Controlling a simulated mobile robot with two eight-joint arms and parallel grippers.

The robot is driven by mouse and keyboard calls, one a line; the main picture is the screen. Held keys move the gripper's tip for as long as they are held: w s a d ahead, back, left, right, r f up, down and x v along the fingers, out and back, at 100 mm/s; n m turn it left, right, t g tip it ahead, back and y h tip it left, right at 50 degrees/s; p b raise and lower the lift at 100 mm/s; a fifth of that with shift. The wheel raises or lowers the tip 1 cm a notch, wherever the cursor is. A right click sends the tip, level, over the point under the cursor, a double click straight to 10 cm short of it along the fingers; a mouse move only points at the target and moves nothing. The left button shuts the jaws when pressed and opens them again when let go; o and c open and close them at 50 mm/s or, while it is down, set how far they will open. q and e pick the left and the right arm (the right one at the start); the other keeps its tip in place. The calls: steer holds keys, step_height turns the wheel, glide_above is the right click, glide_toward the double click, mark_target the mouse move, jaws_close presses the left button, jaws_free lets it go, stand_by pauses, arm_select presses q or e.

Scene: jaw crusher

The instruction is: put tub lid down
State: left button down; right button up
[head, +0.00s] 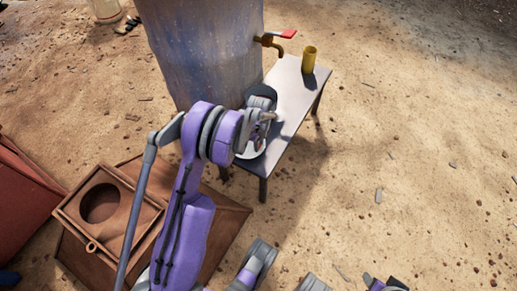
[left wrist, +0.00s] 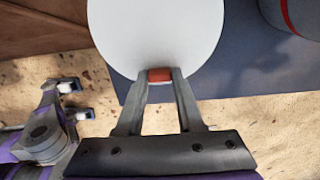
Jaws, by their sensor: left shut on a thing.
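The tub lid is a round white disc (left wrist: 157,32) with a small orange-red tab (left wrist: 159,75). My left gripper (left wrist: 160,82) is shut on this tab. In the head view the lid (head: 250,151) shows only in part behind my left gripper (head: 268,118), over the near end of the small grey bench (head: 297,85). I cannot tell whether the lid touches the bench top. A dark round container (left wrist: 291,12) with a red line stands close by on the bench in the left wrist view. My right gripper (left wrist: 75,100) is empty, its fingers apart, away from the bench.
A large blue-grey drum (head: 205,45) with a red-handled tap (head: 287,34) stands beside the bench. A yellow cup (head: 309,60) stands on the bench's far end. A brown box with a round opening (head: 128,180) is at lower left.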

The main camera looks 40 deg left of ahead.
arm_select(q)
steer(key=shift+f+b, duration=0.4)
steer(key=shift+f, duration=1.2)
steer(key=shift+f, duration=0.15)
steer(key=c, duration=0.5)
jaws_free()
steer(key=shift+c, duration=0.2)
